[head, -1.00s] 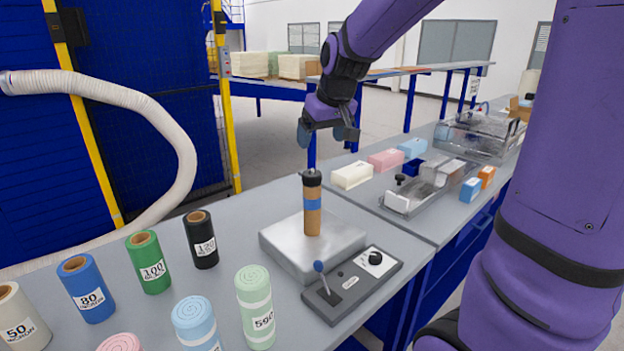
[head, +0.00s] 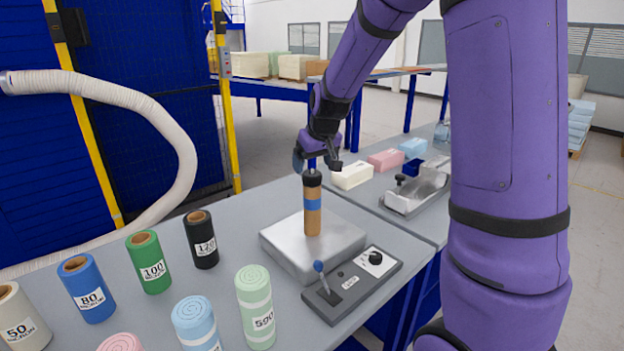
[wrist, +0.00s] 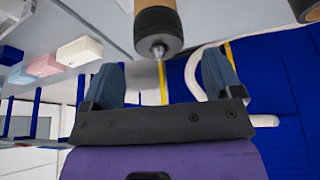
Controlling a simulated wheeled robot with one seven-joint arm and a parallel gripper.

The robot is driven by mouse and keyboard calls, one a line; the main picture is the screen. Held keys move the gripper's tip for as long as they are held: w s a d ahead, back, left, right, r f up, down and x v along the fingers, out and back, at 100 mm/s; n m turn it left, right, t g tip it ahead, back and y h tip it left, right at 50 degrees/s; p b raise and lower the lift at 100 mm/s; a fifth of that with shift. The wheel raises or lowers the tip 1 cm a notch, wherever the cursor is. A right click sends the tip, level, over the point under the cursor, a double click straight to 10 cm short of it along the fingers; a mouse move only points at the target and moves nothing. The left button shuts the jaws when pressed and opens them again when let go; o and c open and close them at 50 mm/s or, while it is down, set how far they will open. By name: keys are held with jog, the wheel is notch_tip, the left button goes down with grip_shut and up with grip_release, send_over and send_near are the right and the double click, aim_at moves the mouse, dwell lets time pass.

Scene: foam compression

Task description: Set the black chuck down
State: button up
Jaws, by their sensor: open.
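The black chuck (head: 312,178) sits on top of an upright cardboard tube (head: 313,222) with a blue band, which stands on a grey metal block (head: 285,252). In the wrist view the chuck (wrist: 158,42) shows as a dark round cap with a metal tip, on the end of the tube. My gripper (head: 318,163) is just above the chuck. Its two blue-grey fingers are spread apart in the wrist view (wrist: 164,82), with nothing between them. The chuck's metal tip is near the fingertips, and I see no contact.
A control box (head: 352,285) with a lever and knob lies in front of the block. Several film and foam rolls, such as the black roll (head: 201,240), stand at the left. Foam blocks (head: 352,175) and a metal fixture (head: 415,190) lie at the right.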

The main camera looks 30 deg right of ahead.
aim_at(312, 169)
jog(key=x, duration=0.4)
jog(key=shift+s+f, duration=0.15)
jog(key=c, duration=1.1)
